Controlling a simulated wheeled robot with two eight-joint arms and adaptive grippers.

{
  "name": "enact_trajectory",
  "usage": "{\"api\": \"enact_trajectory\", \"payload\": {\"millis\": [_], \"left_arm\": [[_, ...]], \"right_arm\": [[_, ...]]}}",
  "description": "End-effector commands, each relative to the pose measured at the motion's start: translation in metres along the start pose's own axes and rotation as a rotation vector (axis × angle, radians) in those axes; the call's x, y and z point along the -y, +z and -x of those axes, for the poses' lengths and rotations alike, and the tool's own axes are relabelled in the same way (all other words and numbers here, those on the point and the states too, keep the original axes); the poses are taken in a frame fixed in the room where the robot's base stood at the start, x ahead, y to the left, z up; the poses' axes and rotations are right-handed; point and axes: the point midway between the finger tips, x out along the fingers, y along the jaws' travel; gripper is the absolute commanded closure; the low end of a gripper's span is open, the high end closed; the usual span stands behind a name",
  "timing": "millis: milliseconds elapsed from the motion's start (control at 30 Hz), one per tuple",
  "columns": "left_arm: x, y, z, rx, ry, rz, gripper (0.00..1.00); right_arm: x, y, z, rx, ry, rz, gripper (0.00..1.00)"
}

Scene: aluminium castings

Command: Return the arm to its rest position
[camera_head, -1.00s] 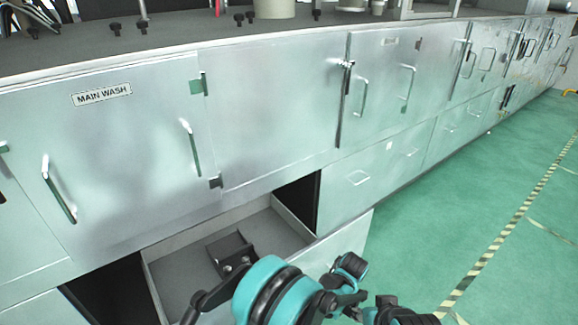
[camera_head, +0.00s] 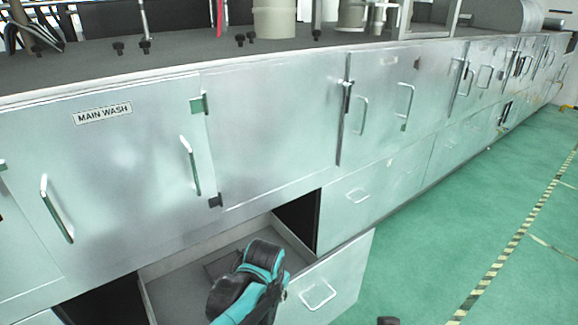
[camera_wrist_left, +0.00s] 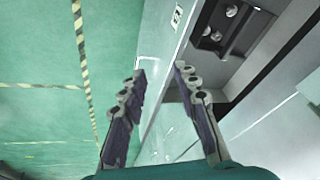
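My left arm (camera_head: 247,283), teal and black, reaches up from the bottom of the head view in front of the open drawer. Its fingertips cannot be made out there. In the left wrist view my left gripper (camera_wrist_left: 160,75) is open, with two dark jointed fingers apart and nothing held between them. The drawer's pale front panel (camera_wrist_left: 156,112) shows behind the gap between the fingers. A dark bracket (camera_wrist_left: 233,25) with round bolt-like parts lies in the drawer, to the right of the fingers.
The open drawer (camera_head: 330,277), with a handle on its front, sticks out below the metal cabinet door marked MAIN WASH (camera_head: 100,170). A long cabinet row runs to the back right, with a worktop (camera_head: 180,62) above. The green floor (camera_head: 450,235) at right is clear.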

Motion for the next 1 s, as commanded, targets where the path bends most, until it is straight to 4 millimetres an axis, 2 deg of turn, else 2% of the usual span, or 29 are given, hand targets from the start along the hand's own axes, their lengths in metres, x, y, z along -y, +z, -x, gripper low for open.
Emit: {"api": "enact_trajectory", "payload": {"millis": [33,200,333,500,700,1000], "left_arm": [[0.013,0.016,0.016,-0.021,-0.007,0.046,0.69],[0.042,0.064,0.056,-0.101,-0.03,0.193,0.69],[0.056,0.102,0.076,-0.162,-0.05,0.302,0.69],[0.064,0.142,0.088,-0.228,-0.076,0.414,0.69],[0.067,0.162,0.09,-0.265,-0.091,0.471,0.69],[0.067,0.163,0.091,-0.269,-0.092,0.476,0.69]], "right_arm": [[0.0,0.0,0.0,0.0,0.0,0.0,0.6],[0.0,0.0,0.0,0.0,0.0,0.0,0.6],[0.0,0.0,0.0,0.0,0.0,0.0,0.6],[0.0,0.0,0.0,0.0,0.0,0.0,0.6],[0.0,0.0,0.0,0.0,0.0,0.0,0.6],[0.0,0.0,0.0,0.0,0.0,0.0,0.6]]}}
